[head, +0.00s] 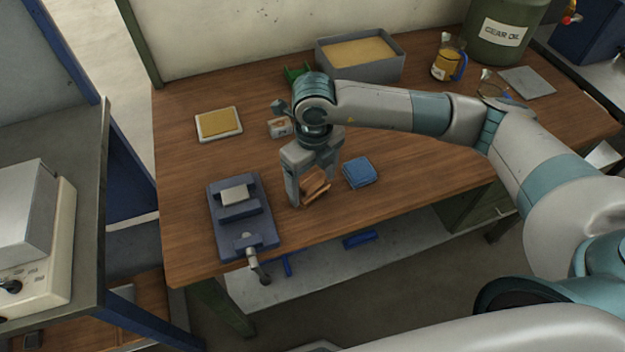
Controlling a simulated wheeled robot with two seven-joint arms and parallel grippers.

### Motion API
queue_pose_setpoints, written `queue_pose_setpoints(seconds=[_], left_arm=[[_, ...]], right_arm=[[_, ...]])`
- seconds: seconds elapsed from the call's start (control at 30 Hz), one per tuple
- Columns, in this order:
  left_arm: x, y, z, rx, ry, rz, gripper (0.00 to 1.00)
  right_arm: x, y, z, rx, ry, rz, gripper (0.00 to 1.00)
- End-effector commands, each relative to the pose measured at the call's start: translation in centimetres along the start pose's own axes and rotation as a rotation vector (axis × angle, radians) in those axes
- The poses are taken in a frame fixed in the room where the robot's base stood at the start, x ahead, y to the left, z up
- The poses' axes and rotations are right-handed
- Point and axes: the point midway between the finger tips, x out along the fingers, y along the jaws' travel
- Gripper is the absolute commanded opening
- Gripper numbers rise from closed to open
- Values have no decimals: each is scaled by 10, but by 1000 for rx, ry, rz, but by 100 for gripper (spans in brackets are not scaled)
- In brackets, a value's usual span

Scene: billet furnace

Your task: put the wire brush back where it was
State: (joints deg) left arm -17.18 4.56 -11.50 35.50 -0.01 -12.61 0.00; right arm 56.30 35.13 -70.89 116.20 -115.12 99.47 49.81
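A brown wooden object, which looks like the wire brush (314,183), is between the fingers of my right gripper (312,184). The fingers point down and appear shut on it, one on each side. It is low over the front middle of the wooden workbench (400,200); I cannot tell whether it touches the top. Its bristles are not clear, and the fingers hide part of it. My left gripper is not in view.
A blue-grey vise (241,212) stands left of the gripper, and a folded blue cloth (359,172) lies close right. Behind are a yellow-topped pad (219,123), a small box (279,127), a green item (297,73), a sand-filled grey tray (360,51) and a jug (447,62).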

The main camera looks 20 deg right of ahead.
Motion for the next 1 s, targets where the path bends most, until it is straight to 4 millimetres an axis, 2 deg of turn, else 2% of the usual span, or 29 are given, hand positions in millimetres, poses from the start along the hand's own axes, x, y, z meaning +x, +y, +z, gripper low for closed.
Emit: queue_pose_setpoints(seconds=[0.5,0.57,0.77,1.0], left_arm=[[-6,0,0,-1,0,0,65],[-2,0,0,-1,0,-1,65],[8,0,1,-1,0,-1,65],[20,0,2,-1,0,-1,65]], right_arm=[[-6,0,0,0,0,0,85],[-8,0,1,0,-2,1,85],[-35,0,1,-2,-5,0,85],[-79,0,2,0,-5,0,85]])
